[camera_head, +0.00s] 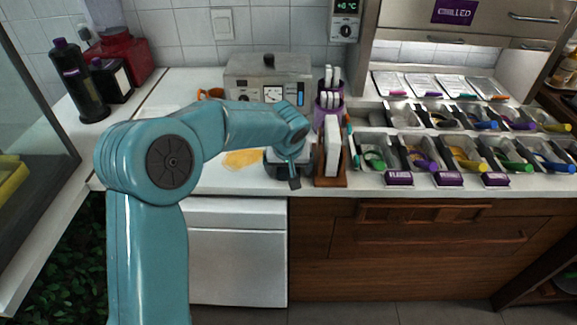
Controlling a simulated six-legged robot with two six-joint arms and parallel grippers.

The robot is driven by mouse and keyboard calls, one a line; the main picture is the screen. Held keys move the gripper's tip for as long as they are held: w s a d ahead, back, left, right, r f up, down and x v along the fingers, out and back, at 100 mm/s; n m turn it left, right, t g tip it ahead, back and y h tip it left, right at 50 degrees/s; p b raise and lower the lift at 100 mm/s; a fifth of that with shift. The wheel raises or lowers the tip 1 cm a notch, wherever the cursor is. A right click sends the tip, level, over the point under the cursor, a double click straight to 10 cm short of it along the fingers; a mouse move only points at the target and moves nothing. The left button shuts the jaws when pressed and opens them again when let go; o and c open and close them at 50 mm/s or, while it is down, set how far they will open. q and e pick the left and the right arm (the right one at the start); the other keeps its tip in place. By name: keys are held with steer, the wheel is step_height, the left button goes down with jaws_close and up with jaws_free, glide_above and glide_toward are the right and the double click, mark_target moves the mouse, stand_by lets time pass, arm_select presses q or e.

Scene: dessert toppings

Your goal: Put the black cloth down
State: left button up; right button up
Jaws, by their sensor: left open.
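My left arm comes up from the lower left and reaches over the white counter (222,182). Its gripper (294,178) points down near the counter's front edge, beside a dark, squat device with a pale top. The gripper is open; its dark fingers are small and seen partly edge-on. I cannot make out a black cloth, in the gripper or on the counter. A yellow cloth-like patch (245,159) lies flat on the counter left of the gripper. My arm hides part of the counter. My right gripper is not in view.
A wooden stand with a white upright block (332,147) is close right of the gripper. Topping trays with colored-handled scoops (463,160) fill the right side. A metal machine (268,78) stands behind. Dark bottles (77,80) and a red container (123,52) stand left.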

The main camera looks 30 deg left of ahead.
arm_select(q)
steer(key=shift+r+p, duration=0.25)
steer(key=shift+p, duration=0.05)
steer(key=shift+s+d+r, duration=0.1)
steer(key=shift+r, duration=0.3)
steer(key=v, duration=1.1)
steer(key=shift+s, duration=0.15)
